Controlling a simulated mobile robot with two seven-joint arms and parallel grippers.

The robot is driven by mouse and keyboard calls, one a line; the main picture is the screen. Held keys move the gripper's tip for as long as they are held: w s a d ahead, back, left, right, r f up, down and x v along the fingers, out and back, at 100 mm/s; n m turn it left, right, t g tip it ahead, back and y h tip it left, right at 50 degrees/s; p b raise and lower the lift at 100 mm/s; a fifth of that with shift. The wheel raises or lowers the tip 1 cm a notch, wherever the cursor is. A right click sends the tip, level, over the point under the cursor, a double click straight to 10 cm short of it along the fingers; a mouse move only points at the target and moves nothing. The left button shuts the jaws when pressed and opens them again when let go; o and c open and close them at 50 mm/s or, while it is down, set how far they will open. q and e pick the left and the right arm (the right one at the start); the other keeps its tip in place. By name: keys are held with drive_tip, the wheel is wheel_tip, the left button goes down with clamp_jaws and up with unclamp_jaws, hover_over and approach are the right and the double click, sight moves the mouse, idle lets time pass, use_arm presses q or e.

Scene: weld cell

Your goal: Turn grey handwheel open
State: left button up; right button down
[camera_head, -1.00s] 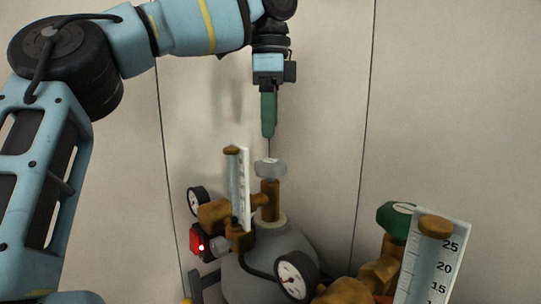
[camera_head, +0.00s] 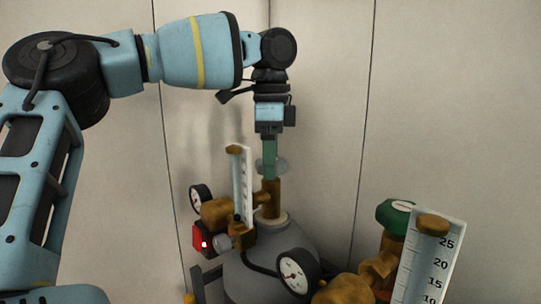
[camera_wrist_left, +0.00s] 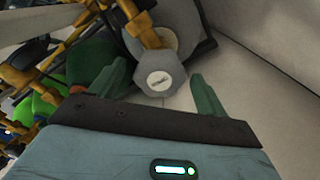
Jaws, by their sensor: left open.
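The grey handwheel (camera_head: 281,165) sits on top of the brass valve stem of the left grey cylinder (camera_head: 262,270). In the wrist view the grey handwheel (camera_wrist_left: 160,76) is a faceted knob with a pale label on its top. My left gripper (camera_head: 269,172) points straight down at the handwheel and partly hides it in the head view. In the wrist view its two green fingers (camera_wrist_left: 158,88) are spread apart, with the handwheel between and a little beyond them. I cannot tell whether a finger touches it. My right gripper is not in view.
A flow gauge tube (camera_head: 241,185), a round dial (camera_head: 298,274) and a red-lit box (camera_head: 203,240) crowd the handwheel's left and front. A green handwheel (camera_head: 396,215) and a second scaled tube (camera_head: 428,265) stand at right. The wall is close behind.

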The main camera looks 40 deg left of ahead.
use_arm(q)
drive_tip(key=c, duration=1)
